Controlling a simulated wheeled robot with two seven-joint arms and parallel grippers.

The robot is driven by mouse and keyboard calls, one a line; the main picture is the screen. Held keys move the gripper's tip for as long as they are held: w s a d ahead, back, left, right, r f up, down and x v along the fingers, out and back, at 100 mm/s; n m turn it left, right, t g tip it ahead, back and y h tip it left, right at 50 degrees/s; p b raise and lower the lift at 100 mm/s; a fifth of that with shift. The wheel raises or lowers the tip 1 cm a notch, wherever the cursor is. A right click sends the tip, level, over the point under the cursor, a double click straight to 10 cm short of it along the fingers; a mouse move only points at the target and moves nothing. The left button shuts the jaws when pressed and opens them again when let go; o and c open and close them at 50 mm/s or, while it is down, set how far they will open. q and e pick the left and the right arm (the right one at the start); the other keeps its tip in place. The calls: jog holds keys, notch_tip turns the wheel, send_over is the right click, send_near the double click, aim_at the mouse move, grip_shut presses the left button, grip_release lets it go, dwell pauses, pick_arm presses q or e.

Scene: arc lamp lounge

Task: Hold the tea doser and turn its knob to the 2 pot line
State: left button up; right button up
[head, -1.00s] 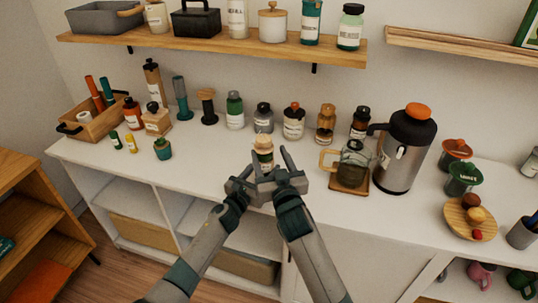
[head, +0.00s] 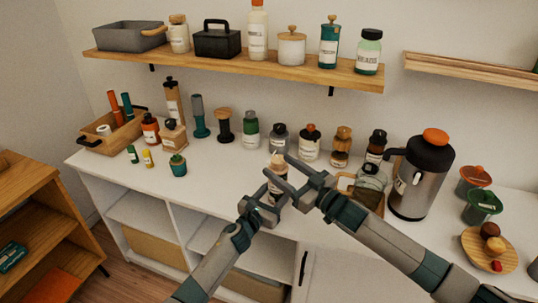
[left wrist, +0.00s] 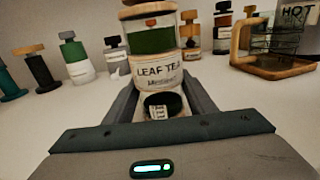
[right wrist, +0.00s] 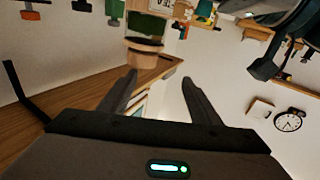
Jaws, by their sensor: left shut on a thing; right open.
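The tea doser (head: 278,168) is a small jar with a pale wooden top, above the front part of the white counter. In the left wrist view it shows a "LEAF TEA" label (left wrist: 157,72), a green band and a wooden top cut off by the frame. My left gripper (head: 274,186) is shut on its lower body. My right gripper (head: 292,180) is open beside it, fingers pointing left towards it. In the right wrist view the doser's wooden knob (right wrist: 145,45) appears inverted, beyond the open fingertips and apart from them. The line marks cannot be read.
A glass jug (head: 370,182) on a wooden stand and a steel flask (head: 420,180) stand close to my right arm. Several jars (head: 251,130) line the back of the counter. A loaded wooden shelf (head: 230,68) hangs above. The counter's front left is mostly clear.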

aim_at(285, 163)
jog(key=shift+g, duration=0.6)
jog(key=d, duration=0.1)
jog(key=d+f, duration=0.1)
jog(key=d, duration=0.3)
jog(key=shift+w+f, duration=0.2)
jog(key=shift+w, duration=0.2)
jog(key=shift+a, duration=0.15)
jog(key=x, duration=1.2)
jog(key=shift+r, duration=0.1)
jog(key=c, duration=1.1)
